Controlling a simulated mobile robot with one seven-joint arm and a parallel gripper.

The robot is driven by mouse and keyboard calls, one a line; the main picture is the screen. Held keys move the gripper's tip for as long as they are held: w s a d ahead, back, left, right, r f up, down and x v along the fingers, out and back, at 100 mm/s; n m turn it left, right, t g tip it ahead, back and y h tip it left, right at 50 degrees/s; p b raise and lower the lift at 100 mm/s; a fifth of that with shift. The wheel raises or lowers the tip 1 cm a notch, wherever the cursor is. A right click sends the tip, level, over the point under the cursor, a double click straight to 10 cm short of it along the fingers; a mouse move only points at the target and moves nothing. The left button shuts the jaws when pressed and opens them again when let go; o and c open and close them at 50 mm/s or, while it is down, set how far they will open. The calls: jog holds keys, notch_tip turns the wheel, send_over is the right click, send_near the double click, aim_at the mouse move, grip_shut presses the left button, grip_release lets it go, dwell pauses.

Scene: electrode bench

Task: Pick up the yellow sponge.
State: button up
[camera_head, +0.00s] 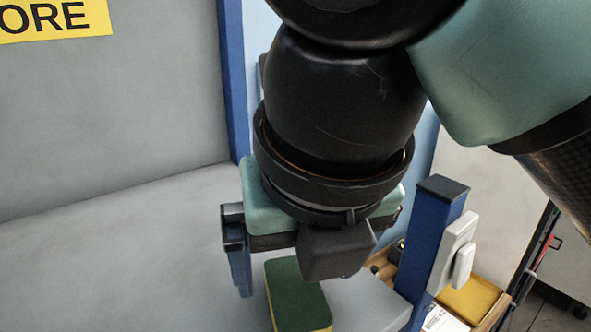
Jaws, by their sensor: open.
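The yellow sponge (298,297) has a dark green top face and a yellow lower layer, seen along its bottom edge. It lies on a light grey surface at the lower middle of the head view, and its near end touches the bottom edge of the picture. My gripper (293,263) is above it in the picture, pointing down and open. One blue finger shows to the left of the sponge. The other finger is hidden behind the dark block on my wrist. I cannot tell the height between gripper and sponge, and I see no contact.
A blue post (435,240) with a white fitting stands close to the right of my gripper. A wooden box (496,312) with a yellow item and white paper is lower right. A grey panel with a yellow sign (52,20) fills the left. The grey surface left of the sponge is clear.

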aim_at(296, 288)
jog(key=shift+w+f+b, duration=0.1)
jog(key=shift+f+b, duration=0.4)
jog(key=b+x, duration=0.4)
jog(key=shift+w+f, duration=0.1)
jog(key=shift+w, duration=0.1)
jog(key=shift+f, duration=0.1)
jog(key=c, duration=1.5)
notch_tip(296, 288, up, 11)
jog(key=shift+f+b, duration=0.25)
jog(key=shift+b, duration=0.45)
